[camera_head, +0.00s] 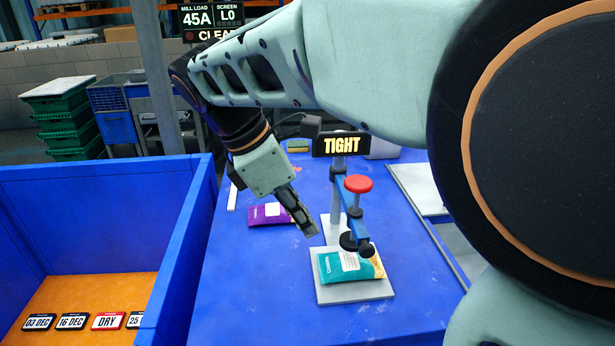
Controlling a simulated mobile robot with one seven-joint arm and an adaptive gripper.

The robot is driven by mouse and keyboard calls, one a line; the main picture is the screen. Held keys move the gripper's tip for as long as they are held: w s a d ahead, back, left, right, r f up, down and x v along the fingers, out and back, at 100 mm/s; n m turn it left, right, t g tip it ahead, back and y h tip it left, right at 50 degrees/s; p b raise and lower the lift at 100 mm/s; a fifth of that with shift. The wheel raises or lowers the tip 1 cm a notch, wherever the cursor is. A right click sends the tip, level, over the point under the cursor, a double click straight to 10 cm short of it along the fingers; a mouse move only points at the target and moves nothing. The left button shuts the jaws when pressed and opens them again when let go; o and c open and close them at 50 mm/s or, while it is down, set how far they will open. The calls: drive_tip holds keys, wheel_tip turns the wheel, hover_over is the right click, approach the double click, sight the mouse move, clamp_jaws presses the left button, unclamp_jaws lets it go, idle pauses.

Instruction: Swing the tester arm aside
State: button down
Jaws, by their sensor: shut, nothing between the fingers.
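The tester stands on the blue table, with a grey base plate (352,293), an upright post and a blue tester arm (347,203). A red knob (358,184) tops a rod on the arm. A black round foot (352,241) at the rod's lower end is over or on a teal packet (345,267) on the plate; I cannot tell if it touches. A sign reading TIGHT (341,144) is at the post's top. My gripper (311,231) is shut and empty, pointing down-right, just left of the post and tester arm in the picture.
A purple packet (268,215) lies on the blue table (250,290), behind my gripper. A blue-walled bin (184,250) with an orange floor and date and DRY cards is at left. A grey panel (418,188) is at right. The table's front left is clear.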

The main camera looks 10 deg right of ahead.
drive_tip(key=w+d+f+p, duration=0.1)
drive_tip(key=d+f, duration=0.7)
drive_tip(key=shift+w+f, duration=0.2)
drive_tip(key=shift+d, duration=0.25)
idle(0.3)
